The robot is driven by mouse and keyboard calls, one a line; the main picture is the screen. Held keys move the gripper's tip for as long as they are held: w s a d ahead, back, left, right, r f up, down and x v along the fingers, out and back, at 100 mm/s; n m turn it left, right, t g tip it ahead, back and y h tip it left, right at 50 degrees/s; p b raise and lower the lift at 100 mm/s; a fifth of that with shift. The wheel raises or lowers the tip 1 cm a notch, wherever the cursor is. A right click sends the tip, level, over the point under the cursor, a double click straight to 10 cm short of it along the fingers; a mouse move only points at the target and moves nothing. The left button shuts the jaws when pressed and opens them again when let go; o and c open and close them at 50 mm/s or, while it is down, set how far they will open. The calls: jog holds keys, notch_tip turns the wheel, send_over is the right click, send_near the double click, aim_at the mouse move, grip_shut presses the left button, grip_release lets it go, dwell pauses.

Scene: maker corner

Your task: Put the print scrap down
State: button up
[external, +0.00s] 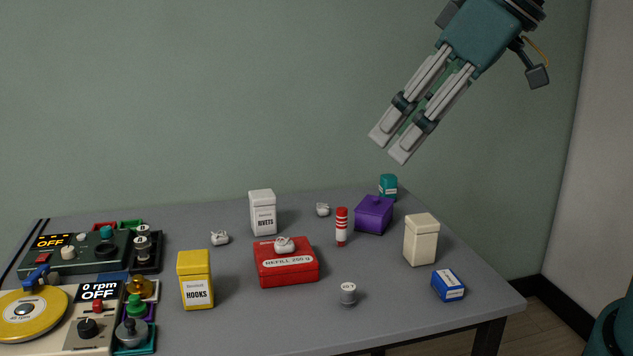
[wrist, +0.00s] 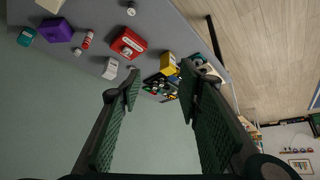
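Small whitish crumpled lumps that look like print scraps lie in the external view. One scrap (external: 284,244) rests on the lid of the red "REFILL" box (external: 287,268). Another scrap (external: 220,238) lies on the table left of the rivets box, and a third scrap (external: 322,209) lies farther back near the purple box. My gripper (external: 389,148) is high above the table's back right, well apart from every scrap. In the wrist view its fingers (wrist: 158,98) are spread wide with nothing between them. The red box also shows there (wrist: 128,42).
The grey table (external: 370,325) holds a white rivets box (external: 263,212), yellow hooks box (external: 195,280), purple box (external: 374,214), cream box (external: 420,240), blue box (external: 447,285) and red-white cylinder (external: 341,227). Machines with knobs fill the left. The front centre has free room.

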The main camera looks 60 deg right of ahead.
jog(key=shift+s+a+f, duration=0.15)
jog(key=shift+s, duration=0.35)
notch_tip(320, 180, down, 18)
jog(key=b, duration=1.7)
jog(key=shift+r+b, duration=0.2)
jog(key=shift+b, duration=0.15)
jog(key=shift+o, duration=0.4)
dwell(2.9)
